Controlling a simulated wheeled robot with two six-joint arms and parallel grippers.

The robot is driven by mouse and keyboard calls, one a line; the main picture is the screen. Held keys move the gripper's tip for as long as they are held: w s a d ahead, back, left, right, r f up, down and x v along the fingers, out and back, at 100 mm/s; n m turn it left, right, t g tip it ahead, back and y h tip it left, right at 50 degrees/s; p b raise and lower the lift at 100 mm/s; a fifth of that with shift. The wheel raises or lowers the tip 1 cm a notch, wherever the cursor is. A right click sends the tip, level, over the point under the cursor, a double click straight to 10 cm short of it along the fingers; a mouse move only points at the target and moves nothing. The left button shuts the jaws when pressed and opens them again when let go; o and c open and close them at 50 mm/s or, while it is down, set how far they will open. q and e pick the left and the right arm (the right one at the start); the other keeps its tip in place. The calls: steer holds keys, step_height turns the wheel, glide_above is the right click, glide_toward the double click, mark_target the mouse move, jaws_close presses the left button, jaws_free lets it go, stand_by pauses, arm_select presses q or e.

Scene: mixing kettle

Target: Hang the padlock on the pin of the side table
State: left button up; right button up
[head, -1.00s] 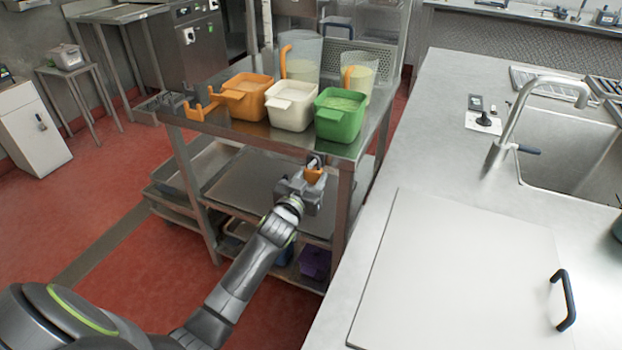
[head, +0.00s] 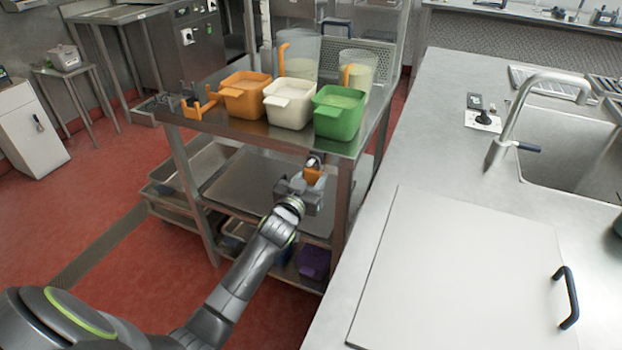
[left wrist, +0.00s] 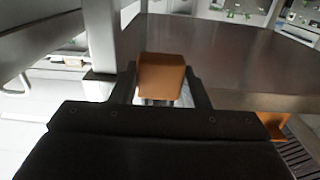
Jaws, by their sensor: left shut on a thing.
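The padlock (head: 313,174) has an orange body and shows just under the front edge of the side table (head: 240,128). It also shows in the left wrist view (left wrist: 161,78), between the two dark fingers. My left gripper (head: 308,182) is shut on the padlock and holds it close to the table's front edge, left of the front right leg. The shackle shows as a small grey and dark shape above the body. I cannot tell whether it is around the pin, and the pin cannot be made out. My right gripper is not in view.
On the table top stand orange (head: 245,95), white (head: 289,103) and green (head: 339,112) tubs, with clear jugs (head: 300,58) behind. An orange piece (head: 200,108) sits at the left edge. A steel counter (head: 440,130) lies close on the right. Lower shelves hold trays.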

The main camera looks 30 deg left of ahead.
arm_select(q)
steer(key=o, duration=1.6)
steer(key=shift+c, duration=0.2)
steer(key=shift+s, duration=0.1)
steer(key=shift+s+d+p, duration=0.1)
steer(key=shift+s+p, duration=0.4)
steer(key=shift+s, duration=0.5)
steer(key=s+p, duration=0.1)
steer(key=s, duration=0.3)
steer(key=shift+s+d+p, duration=0.1)
steer(key=shift+s+p, duration=0.25)
steer(key=shift+s, duration=0.05)
